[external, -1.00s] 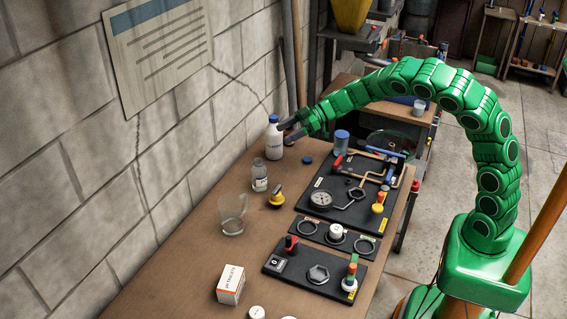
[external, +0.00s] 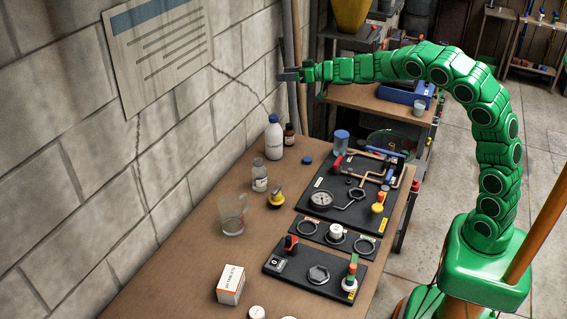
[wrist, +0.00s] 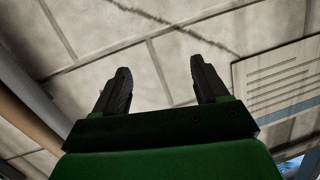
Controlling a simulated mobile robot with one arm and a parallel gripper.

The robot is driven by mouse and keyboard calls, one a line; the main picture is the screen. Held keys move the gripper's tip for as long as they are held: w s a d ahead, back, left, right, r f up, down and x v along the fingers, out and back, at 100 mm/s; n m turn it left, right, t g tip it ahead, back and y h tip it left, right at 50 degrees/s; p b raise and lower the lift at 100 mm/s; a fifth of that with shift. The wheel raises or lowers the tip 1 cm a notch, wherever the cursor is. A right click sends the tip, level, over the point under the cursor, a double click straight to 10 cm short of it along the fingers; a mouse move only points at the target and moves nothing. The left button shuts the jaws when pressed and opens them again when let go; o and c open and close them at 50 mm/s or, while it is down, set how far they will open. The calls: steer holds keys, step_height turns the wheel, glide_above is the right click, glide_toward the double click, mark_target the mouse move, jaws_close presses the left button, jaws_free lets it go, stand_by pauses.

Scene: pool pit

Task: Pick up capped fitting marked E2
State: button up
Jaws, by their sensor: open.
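The marking E2 is too small to read in the external view. A white capped piece (external: 336,231) sits on the small middle black panel (external: 318,241), between two dark rings; I cannot tell if it is the fitting marked E2. My gripper (external: 284,76) is open and empty, raised high beside the block wall, well above and behind the bench items. In the wrist view my gripper (wrist: 160,78) has its two dark fingers apart, with only wall between them. No fitting shows in the wrist view.
A white bottle with a blue cap (external: 274,138) and a brown bottle (external: 290,134) stand near the wall. A clear jar (external: 260,176), a glass beaker (external: 232,214) and a box (external: 231,284) stand on the bench (external: 180,262). A poster (wrist: 285,80) hangs on the wall.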

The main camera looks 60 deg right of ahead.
steer(key=s+d+f+m+g+h, duration=0.2)
steer(key=s+d+f+m+h, duration=0.1)
steer(key=d+m, duration=0.25)
steer(key=s+d+f+m+g+h, duration=0.2)
steer(key=d+f+m+h, duration=0.1)
steer(key=d+m, duration=0.25)
steer(key=m+g+y, duration=0.5)
steer(key=g+y, duration=0.9)
steer(key=y, duration=0.3)
glide_above(337, 225)
steer(key=d, duration=0.6)
step_height(337, 225, down, 3)
steer(key=f, duration=2)
steer(key=shift+w+f, duration=0.2)
steer(key=shift+f, duration=0.05)
steer(key=shift+x, duration=1.25)
steer(key=shift+w+x, duration=0.15)
steer(key=shift+x, duration=1.15)
steer(key=shift+w+x, duration=0.15)
steer(key=shift+x, duration=1.2)
